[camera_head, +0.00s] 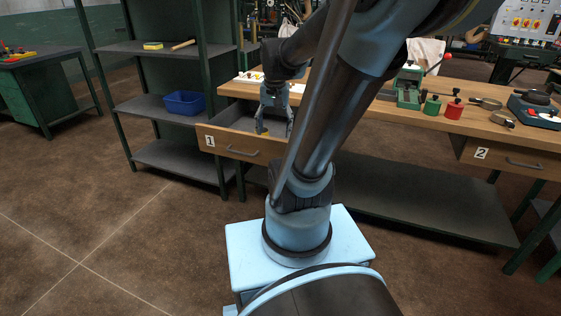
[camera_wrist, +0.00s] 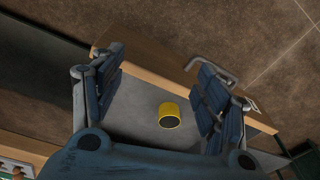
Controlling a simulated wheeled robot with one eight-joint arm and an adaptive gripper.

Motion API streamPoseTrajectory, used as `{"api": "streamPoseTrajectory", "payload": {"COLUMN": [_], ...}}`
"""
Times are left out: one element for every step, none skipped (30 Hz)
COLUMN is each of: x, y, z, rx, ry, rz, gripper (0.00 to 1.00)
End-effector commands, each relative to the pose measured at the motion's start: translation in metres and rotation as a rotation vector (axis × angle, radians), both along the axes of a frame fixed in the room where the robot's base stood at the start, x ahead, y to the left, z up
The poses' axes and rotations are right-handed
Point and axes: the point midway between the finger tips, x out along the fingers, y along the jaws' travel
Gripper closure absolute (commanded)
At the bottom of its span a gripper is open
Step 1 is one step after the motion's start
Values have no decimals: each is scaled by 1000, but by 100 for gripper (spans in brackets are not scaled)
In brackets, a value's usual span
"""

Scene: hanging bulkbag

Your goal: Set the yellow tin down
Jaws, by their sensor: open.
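The yellow tin (camera_wrist: 169,115) is a small yellow cylinder with a dark end face. In the wrist view it rests on the grey floor of the open drawer marked 1 (camera_wrist: 140,122). My gripper (camera_wrist: 165,85) is open, with its fingers apart on either side of the tin and not touching it in that view. The tin's far side is hidden.
Drawer 2 (camera_head: 500,158) is at the right. A shelf unit (camera_head: 160,104) with a blue bin (camera_head: 185,102) stands at the left.

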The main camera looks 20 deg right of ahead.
Motion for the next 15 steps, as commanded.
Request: {"api": "streamPoseTrajectory", "payload": {"x": [-14, -21, -29, -36, -42, -50, -56, -63, -70, -75, -80, -85, -89, -92, -96], "y": [0, 0, 0, 0, 0, 0, 0, 0, 0, 0, 0, 0, 0, 0, 0], "z": [-5, -8, -12, -16, -19, -24, -27, -31, -37, -40, -44, -49, -52, -55, -58], "rx": [-4, -7, -11, -14, -17, -21, -25, -28, -32, -35, -39, -43, -46, -48, -51], "ry": [-6, -9, -16, -20, -24, -29, -33, -36, -41, -44, -48, -53, -56, -58, -61], "rz": [32, 53, 81, 102, 122, 150, 171, 191, 218, 236, 255, 277, 293, 306, 322], "gripper": [32, 32, 32, 32, 32, 32, 32, 32, 32, 32, 32, 32, 32, 32, 32]}}
